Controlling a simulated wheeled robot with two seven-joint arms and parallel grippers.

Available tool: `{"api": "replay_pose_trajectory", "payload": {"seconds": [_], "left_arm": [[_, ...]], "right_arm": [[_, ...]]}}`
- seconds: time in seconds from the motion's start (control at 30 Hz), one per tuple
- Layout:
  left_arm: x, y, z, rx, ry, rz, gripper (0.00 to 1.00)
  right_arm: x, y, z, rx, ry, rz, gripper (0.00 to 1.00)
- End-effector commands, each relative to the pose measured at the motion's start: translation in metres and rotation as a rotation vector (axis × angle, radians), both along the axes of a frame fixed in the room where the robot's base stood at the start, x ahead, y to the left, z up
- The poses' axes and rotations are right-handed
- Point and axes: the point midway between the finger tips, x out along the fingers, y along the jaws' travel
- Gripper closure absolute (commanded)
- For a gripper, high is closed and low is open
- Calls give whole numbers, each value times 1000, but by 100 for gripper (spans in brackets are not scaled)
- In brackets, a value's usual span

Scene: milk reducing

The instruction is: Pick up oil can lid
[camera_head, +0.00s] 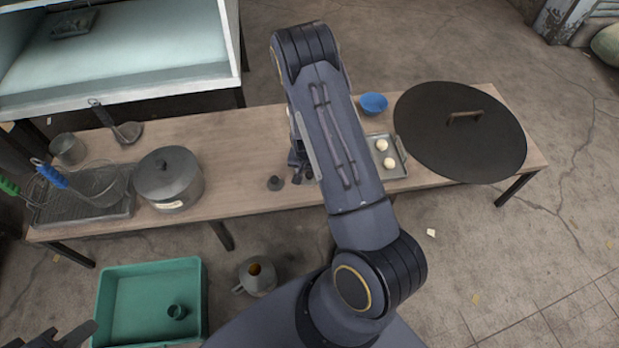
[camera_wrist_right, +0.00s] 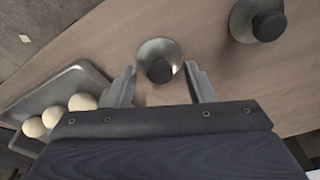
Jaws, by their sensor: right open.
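The other lid (camera_wrist_right: 258,20) is apart at the upper right. In the head view one lid (camera_head: 275,183) shows near the table's front edge; my right arm mostly hides the other. An open can (camera_head: 257,278) without a lid stands below the table. My left gripper (camera_head: 60,338) shows partly at the bottom left, away from the lids.
A tray with several pale buns (camera_head: 402,165) lies beside the right arm, with a blue bowl (camera_head: 373,103) behind. A large black lid (camera_head: 430,135) covers the right end. A lidded pot (camera_head: 168,180) stands left. A green crate (camera_head: 105,310) is below the table.

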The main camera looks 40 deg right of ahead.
Motion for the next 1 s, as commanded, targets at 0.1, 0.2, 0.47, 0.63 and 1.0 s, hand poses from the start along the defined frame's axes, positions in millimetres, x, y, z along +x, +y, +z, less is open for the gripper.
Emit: {"api": "replay_pose_trajectory", "payload": {"seconds": [0.1, 0.2, 0.47, 0.63, 1.0], "left_arm": [[0, 0, 0, 0, 0, 0, 72], [0, 0, 0, 0, 0, 0, 72], [0, 0, 0, 0, 0, 0, 72], [0, 0, 1, 0, 0, 0, 72], [0, 0, 21, 0, 0, 0, 72]], "right_arm": [[0, 0, 0, 0, 0, 0, 64], [0, 0, 0, 0, 0, 0, 77], [0, 0, 0, 0, 0, 0, 98], [0, 0, 2, 0, 0, 0, 98], [-8, -3, 45, 0, 0, -3, 98]]}}
